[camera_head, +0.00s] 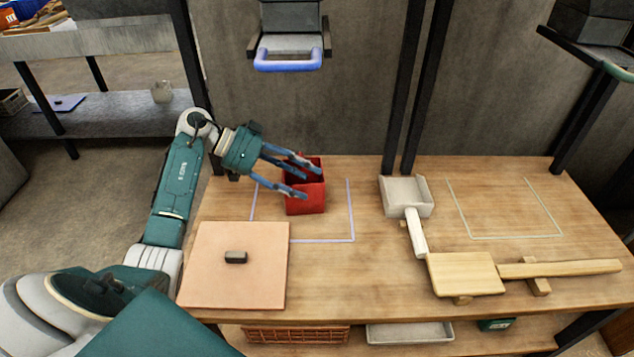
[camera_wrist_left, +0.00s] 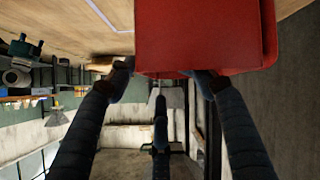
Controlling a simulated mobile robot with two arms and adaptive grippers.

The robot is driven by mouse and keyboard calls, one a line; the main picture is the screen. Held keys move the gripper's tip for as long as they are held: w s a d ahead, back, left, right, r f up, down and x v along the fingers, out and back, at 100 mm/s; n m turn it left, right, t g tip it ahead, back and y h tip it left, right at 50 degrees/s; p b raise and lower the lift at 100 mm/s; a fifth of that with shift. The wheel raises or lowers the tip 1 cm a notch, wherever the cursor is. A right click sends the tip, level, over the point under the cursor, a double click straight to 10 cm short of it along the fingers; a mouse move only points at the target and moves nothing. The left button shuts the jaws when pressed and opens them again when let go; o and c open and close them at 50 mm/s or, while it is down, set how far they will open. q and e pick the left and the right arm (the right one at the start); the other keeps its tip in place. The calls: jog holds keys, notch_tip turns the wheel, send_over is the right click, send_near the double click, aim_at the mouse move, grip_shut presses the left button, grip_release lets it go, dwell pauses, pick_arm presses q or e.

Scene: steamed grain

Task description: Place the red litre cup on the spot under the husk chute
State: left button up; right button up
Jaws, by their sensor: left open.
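The red litre cup (camera_head: 306,196) stands upright on the wooden table, inside the blue-lined square (camera_head: 353,215) below the blue-lipped chute (camera_head: 288,62). My left gripper (camera_head: 306,180) is open at the cup's left side, with its fingers by the cup's upper part. In the left wrist view the cup (camera_wrist_left: 200,40) fills the upper middle, just beyond the spread fingertips (camera_wrist_left: 162,80). I cannot tell whether the fingers touch it. My right gripper is not in view.
A square board (camera_head: 210,270) with a dark handle lies at the table's front left. A white scoop (camera_head: 406,195), a wooden paddle (camera_head: 465,272) and a pale green-lined square (camera_head: 507,237) lie to the right. Dark posts (camera_head: 415,90) rise behind the table.

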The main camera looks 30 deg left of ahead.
pick_arm(q)
jog(key=v, duration=0.6)
jog(key=shift+a+r+p, duration=0.15)
jog(key=shift+a+p, duration=0.05)
jog(key=shift+p, duration=0.15)
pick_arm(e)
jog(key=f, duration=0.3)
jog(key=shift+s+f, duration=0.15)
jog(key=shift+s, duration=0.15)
pick_arm(q)
jog(key=shift+s, duration=0.15)
